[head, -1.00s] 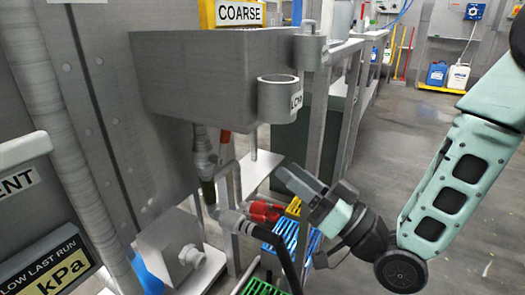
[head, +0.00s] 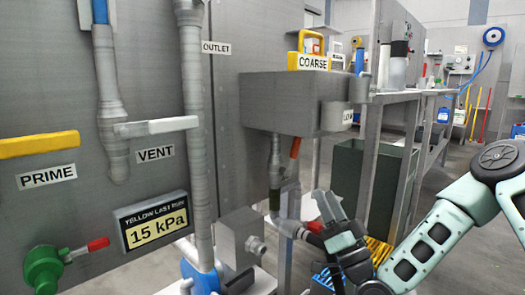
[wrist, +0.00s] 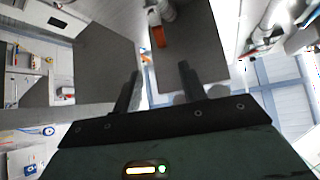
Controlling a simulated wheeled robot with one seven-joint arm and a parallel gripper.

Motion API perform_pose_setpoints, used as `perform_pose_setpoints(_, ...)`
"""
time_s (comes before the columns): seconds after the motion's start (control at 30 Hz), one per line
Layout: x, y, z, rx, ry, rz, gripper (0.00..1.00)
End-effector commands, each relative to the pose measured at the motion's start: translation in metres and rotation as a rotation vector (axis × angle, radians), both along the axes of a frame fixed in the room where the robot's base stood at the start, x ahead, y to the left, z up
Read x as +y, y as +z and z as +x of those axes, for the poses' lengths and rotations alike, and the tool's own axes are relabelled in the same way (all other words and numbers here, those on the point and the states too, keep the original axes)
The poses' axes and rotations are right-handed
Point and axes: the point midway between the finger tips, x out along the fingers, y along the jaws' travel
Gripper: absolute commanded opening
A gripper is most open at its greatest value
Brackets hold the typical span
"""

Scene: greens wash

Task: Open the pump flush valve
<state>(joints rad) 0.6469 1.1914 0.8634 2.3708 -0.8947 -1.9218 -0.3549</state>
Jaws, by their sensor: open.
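No label reading "flush" can be read, so I cannot tell which valve is the pump flush valve. In the head view a green valve (head: 45,268) with a red handle (head: 97,244) sits at the lower left of the grey panel. An orange-red lever (head: 295,147) is on the pipe under the grey box, and shows in the wrist view (wrist: 158,37). A red fitting (head: 314,227) is beside a black hose near my gripper. My gripper (head: 324,206) is open and points upward, to the right of that pipe. In the wrist view its fingers (wrist: 160,85) are apart with nothing between them.
The panel carries a yellow PRIME handle (head: 38,144), a white VENT handle (head: 155,126) and a 15 kPa sign (head: 154,221). The grey box (head: 285,103) overhangs the pipe. A dark green bin (head: 365,180) stands behind my gripper.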

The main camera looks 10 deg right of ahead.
Motion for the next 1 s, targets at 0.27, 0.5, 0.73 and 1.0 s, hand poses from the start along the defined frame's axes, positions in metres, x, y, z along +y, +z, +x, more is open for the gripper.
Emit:
perform_pose_setpoints(0.27, -0.004, 0.013, 0.015, -0.012, -0.023, 0.006, 0.42)
perform_pose_setpoints(0.5, 0.006, 0.043, 0.05, -0.013, -0.022, 0.006, 0.42)
perform_pose_setpoints(0.73, 0.016, 0.074, 0.085, -0.012, -0.022, 0.008, 0.42)
perform_pose_setpoints(1.0, 0.026, 0.103, 0.117, -0.009, -0.02, 0.007, 0.42)
